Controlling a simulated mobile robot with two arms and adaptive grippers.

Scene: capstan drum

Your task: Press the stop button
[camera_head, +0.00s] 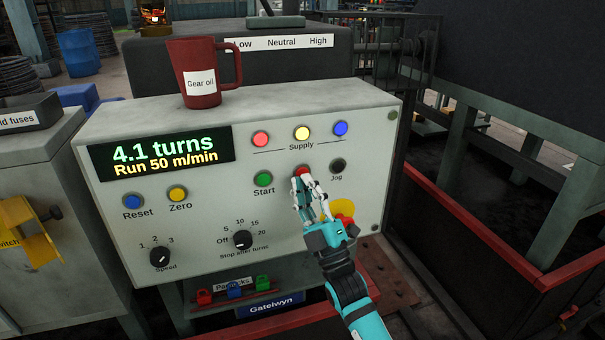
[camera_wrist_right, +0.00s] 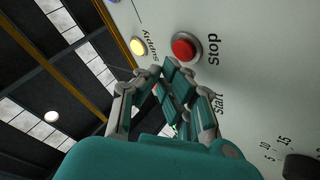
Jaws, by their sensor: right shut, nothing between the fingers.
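The stop button is a round red button in a grey ring on the light panel. In the right wrist view the stop button (camera_wrist_right: 185,48), labelled "Stop", shows just beyond the fingertips. In the head view the stop button (camera_head: 302,170) is partly covered by my fingertips, and its label is hidden. My right gripper (camera_head: 306,188) is shut and empty, its tips in front of the panel at the button. In the right wrist view the gripper (camera_wrist_right: 172,72) points toward the button's lower edge. I cannot tell whether the tips touch it. My left gripper is not in view.
A green Start button (camera_head: 264,179) is left of the stop button and a black Jog button (camera_head: 338,165) right. A yellow round part (camera_head: 343,208) sits behind my gripper. Supply lamps (camera_head: 302,133) are above. A red mug (camera_head: 200,75) stands on top. The display (camera_head: 162,152) reads "4.1 turns, Run 50 m/min".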

